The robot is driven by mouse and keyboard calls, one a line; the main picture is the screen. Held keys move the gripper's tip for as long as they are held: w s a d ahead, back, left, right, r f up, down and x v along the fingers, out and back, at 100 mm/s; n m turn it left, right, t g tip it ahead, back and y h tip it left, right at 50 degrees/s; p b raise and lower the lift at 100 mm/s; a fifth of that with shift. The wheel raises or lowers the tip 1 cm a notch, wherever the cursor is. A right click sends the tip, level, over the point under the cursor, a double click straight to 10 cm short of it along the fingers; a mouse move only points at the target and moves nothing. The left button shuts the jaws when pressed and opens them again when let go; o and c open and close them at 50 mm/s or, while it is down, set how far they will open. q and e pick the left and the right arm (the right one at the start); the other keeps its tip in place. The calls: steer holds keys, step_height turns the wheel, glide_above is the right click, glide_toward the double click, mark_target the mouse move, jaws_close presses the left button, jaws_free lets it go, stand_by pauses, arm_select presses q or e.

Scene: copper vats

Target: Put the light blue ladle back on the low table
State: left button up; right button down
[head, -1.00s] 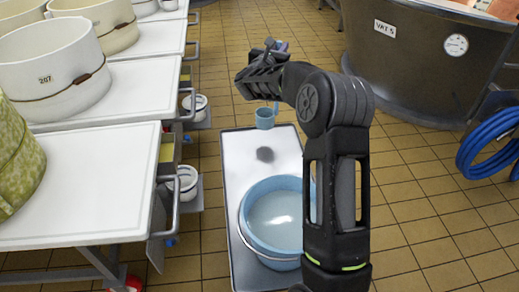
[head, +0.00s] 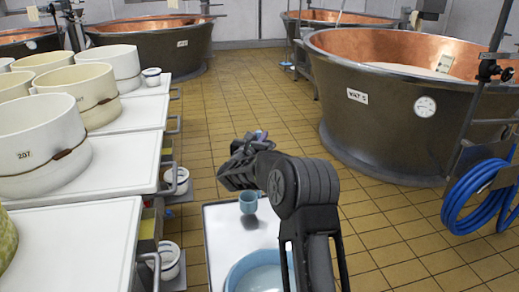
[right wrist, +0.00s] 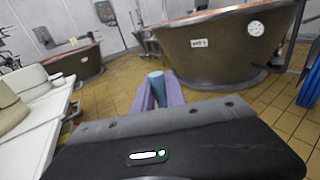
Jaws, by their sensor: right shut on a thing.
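My right gripper (head: 256,138) is shut on the upper part of the light blue ladle. The ladle's cup (head: 249,202) hangs below the gripper, over the far part of the low table (head: 222,238), with a dark shadow on the white top under it. The cup looks clear of the top. In the right wrist view, the blue handle (right wrist: 158,84) stands between the two purple fingers. My forearm hides part of the table. My left gripper is not in view.
A light blue bucket (head: 245,270) stands on the near part of the low table. White-topped tables with large white moulds (head: 38,145) line the left. A big copper vat (head: 390,105) and a coiled blue hose (head: 475,195) are at right. The tiled floor between is clear.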

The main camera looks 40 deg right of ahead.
step_height(320, 180, down, 4)
steer(key=shift+r, duration=0.15)
steer(key=c, duration=1.4)
jaws_free()
steer(key=v, duration=1.2)
steer(key=shift+b, duration=0.3)
